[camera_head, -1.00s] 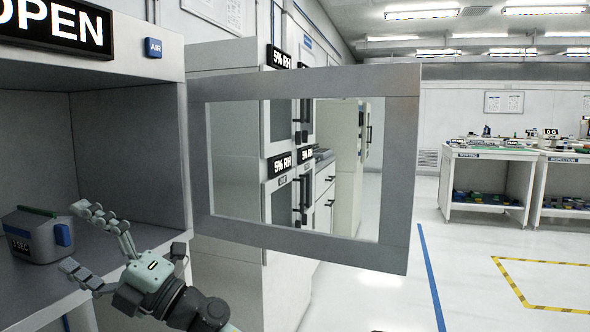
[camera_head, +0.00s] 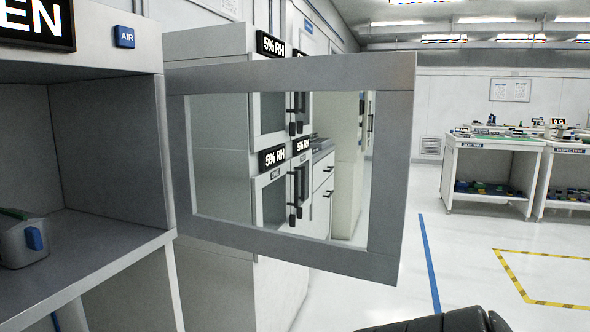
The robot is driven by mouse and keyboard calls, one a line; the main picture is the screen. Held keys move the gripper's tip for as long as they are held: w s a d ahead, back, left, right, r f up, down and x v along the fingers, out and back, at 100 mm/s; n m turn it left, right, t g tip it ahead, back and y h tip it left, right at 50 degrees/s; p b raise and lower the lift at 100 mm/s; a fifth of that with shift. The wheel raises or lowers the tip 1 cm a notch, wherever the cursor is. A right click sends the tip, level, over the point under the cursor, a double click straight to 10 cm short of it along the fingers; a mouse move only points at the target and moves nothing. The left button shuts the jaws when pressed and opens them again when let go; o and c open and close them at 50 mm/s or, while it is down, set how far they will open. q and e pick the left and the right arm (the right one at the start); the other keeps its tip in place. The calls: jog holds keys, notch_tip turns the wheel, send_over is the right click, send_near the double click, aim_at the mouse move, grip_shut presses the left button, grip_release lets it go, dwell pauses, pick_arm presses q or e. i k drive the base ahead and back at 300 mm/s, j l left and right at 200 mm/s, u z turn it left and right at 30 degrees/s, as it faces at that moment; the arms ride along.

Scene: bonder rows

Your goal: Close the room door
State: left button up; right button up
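The door (camera_head: 390,180) is a grey frame around a large clear window. It stands swung open, out from the right side of a grey chamber (camera_head: 110,150), whose front is open. A black sign (camera_head: 38,22) above the chamber shows the letters "EN", its left part cut off. Neither gripper is in view. A dark, ribbed, rounded part, which looks like part of my arm, shows at the bottom edge right of the door. It does not appear to touch the door.
A grey box with a blue tab (camera_head: 35,238) sits inside the chamber at left. Cabinets with "5% RH" displays (camera_head: 271,44) stand behind the door. Workbenches (camera_head: 490,180) stand at the right. The floor with a blue line (camera_head: 428,262) and yellow-black marking (camera_head: 508,275) is clear.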

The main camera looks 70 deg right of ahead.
aim_at(392, 75)
jog(key=k+l, duration=0.1)
jog(key=l, duration=0.8)
jog(key=k+l, duration=0.15)
jog(key=l, duration=0.3)
jog(key=l+u, duration=0.1)
jog(key=l, duration=0.4)
jog(key=k+l, duration=0.15)
jog(key=l, duration=0.3)
